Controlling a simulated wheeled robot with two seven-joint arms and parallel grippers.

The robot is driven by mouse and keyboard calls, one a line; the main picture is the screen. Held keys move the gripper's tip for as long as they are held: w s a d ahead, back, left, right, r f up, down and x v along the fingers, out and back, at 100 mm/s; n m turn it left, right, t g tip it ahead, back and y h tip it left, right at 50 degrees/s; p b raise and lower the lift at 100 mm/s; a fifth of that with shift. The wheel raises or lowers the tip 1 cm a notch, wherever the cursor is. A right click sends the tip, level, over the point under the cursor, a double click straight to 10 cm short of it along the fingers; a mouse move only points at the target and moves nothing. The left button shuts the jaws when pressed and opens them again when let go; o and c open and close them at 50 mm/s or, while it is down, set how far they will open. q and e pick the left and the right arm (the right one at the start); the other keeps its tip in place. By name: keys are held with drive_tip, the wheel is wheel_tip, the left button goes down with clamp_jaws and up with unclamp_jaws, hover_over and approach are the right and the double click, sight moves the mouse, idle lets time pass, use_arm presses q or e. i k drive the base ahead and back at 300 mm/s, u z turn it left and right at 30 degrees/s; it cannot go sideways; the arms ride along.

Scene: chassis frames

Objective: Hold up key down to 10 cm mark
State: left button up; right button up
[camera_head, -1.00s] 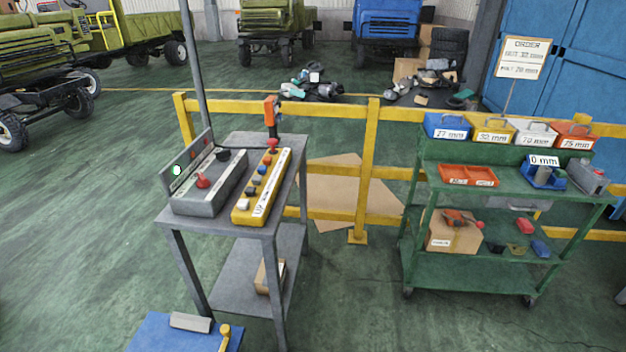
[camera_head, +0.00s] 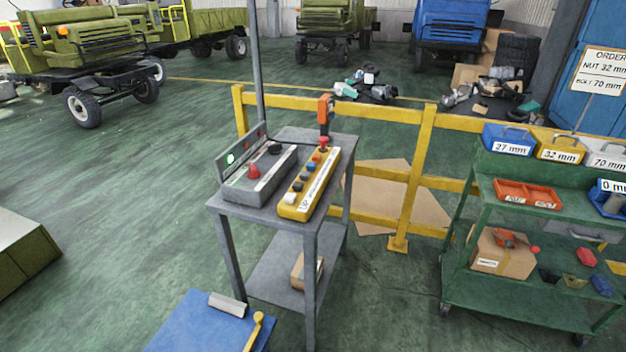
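A yellow control pendant (camera_head: 308,188) with a row of coloured buttons lies on the top of a small grey stand (camera_head: 250,212). It has an orange grip and a red knob at its far end, and white, black, blue and other buttons along it; their labels are too small to read. Left of it is a grey control box (camera_head: 258,176) with a red knob, a black knob and an upright panel with a lit green-white lamp. No 10 cm mark can be made out. Neither of my grippers is in view.
A green cart (camera_head: 515,300) with labelled bins stands at the right, with an order sign (camera_head: 600,72) behind it. A yellow railing (camera_head: 425,150) runs behind the stand. A blue platform (camera_head: 190,325) is at the bottom. Green floor is open at the left.

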sight(288, 198)
drive_tip(key=k, duration=1.15)
drive_tip(key=z, duration=0.35)
drive_tip(key=i, duration=0.7)
drive_tip(key=z, duration=0.45)
drive_tip(key=i, duration=0.95)
drive_tip(key=u, duration=0.15)
